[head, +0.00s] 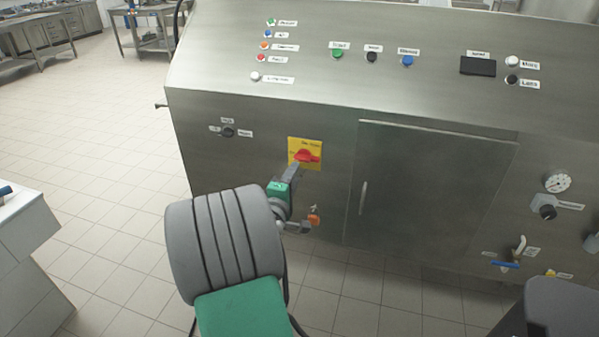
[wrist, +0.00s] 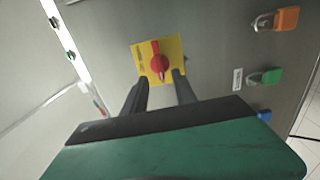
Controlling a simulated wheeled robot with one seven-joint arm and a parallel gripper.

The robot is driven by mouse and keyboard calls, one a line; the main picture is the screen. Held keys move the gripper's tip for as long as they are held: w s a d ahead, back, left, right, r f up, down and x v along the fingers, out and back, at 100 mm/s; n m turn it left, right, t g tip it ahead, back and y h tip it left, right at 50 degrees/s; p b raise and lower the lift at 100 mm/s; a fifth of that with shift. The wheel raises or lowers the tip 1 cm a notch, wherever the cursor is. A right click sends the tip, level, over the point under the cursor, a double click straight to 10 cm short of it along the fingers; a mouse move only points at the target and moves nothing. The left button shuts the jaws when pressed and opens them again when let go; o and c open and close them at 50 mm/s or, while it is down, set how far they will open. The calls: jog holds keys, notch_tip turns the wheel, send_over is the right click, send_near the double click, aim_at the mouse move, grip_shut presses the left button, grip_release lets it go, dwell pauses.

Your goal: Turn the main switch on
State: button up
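The main switch is a red rotary knob (head: 307,156) on a yellow plate (head: 305,143) on the steel machine front. In the wrist view the red knob (wrist: 159,66) sits on the yellow plate (wrist: 174,48), with its handle bar running roughly up and down the picture. My gripper (head: 292,172) is right in front of the plate, at the knob's lower left in the head view. In the wrist view my gripper (wrist: 160,80) is open, one finger on each side below the knob. I cannot tell whether a finger touches the knob or plate.
A small black selector (head: 228,132) is left of the switch. A closed door (head: 430,185) with a handle is to the right. Orange (wrist: 287,19) and green (wrist: 271,75) padlocks hang near the gripper.

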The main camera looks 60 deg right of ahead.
aim_at(301, 161)
jog(key=d, duration=0.4)
jog(key=w+d, duration=0.1)
jog(key=d, duration=0.1)
jog(key=shift+d, duration=0.2)
jog(key=shift+c, duration=0.3)
grip_shut()
